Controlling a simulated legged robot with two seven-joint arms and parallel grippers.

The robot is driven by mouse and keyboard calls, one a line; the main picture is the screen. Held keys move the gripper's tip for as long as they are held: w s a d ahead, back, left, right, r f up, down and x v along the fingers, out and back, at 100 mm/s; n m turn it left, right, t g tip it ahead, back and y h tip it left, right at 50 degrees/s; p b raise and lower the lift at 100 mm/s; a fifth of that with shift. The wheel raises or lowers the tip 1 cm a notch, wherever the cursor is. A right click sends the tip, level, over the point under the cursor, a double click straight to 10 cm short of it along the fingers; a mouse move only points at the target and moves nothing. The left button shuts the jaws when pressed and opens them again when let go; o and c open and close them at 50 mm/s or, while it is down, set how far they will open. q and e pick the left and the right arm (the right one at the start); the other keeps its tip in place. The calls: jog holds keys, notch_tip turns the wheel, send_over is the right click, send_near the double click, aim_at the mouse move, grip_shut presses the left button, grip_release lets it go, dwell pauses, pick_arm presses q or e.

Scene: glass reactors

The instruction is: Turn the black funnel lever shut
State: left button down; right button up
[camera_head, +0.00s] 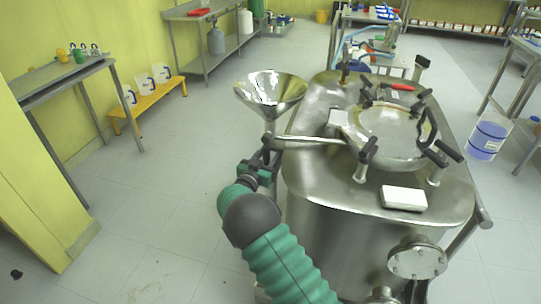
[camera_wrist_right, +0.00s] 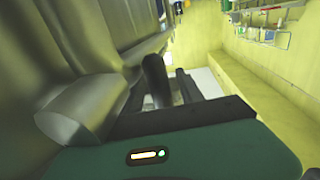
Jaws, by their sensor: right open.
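The steel funnel (camera_head: 270,90) stands at the left end of the steel reactor vessel, its stem running down beside the vessel. My right gripper (camera_head: 269,153) is just below the funnel's stem, close to the vessel's left side. In the right wrist view a dark rounded bar, which looks like the black funnel lever (camera_wrist_right: 155,76), stands upright in front of the open right gripper (camera_wrist_right: 162,92), apparently between its fingers. I cannot tell whether they touch it. In the head view the lever is hard to tell from the dark fingers. My left gripper is not in view.
The reactor vessel (camera_head: 330,187) fills the right side close to my arm, with a round clamped lid (camera_head: 396,135) and a white box (camera_head: 404,198) on top. A yellow bench (camera_head: 150,103) stands by the left wall. The floor left of the vessel is clear.

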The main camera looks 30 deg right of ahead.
jog(key=shift+w+d, duration=0.4)
jog(key=shift+d, duration=0.2)
jog(key=shift+a+r, duration=0.15)
jog(key=shift+a, duration=0.1)
jog(key=shift+c, duration=0.2)
jog(key=shift+d, duration=0.1)
grip_shut()
dwell(0.4)
